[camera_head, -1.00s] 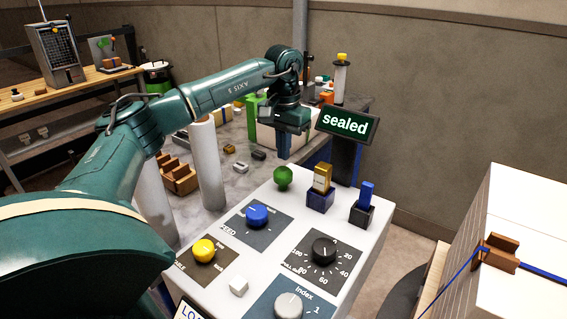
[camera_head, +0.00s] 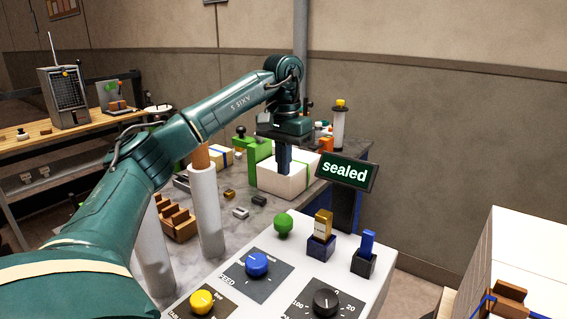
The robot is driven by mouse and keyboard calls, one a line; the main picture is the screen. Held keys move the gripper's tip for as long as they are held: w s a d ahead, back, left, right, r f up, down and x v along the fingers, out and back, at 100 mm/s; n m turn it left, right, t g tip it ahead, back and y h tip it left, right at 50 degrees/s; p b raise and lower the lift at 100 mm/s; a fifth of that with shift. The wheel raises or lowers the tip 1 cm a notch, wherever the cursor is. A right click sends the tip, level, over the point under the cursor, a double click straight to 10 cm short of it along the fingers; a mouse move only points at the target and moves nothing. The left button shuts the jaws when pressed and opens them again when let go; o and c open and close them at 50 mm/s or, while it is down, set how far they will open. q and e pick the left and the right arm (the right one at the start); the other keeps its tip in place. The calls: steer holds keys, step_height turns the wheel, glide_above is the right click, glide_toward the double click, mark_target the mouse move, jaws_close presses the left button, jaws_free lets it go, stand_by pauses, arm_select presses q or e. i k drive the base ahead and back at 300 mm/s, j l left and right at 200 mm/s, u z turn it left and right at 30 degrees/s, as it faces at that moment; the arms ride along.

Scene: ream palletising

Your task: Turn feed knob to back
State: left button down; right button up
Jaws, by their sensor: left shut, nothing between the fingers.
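The feed knob (camera_head: 257,264) is blue and round, on a dark square plate marked FEED on the white control panel (camera_head: 370,300). A short pale mark shows on its top. My left gripper (camera_head: 285,168) is shut and empty. I cannot tell whether the fingers touch the block. My right gripper is out of view.
The panel also bears a yellow knob (camera_head: 202,302), a black dial (camera_head: 326,303), a green ball (camera_head: 283,224), a yellow-topped switch (camera_head: 321,238) and a blue lever (camera_head: 367,243). A "sealed" sign (camera_head: 346,171) stands behind. White stacked paper (camera_head: 530,250) is at the right.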

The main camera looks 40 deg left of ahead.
mark_target(256, 264)
steer(key=k, duration=1)
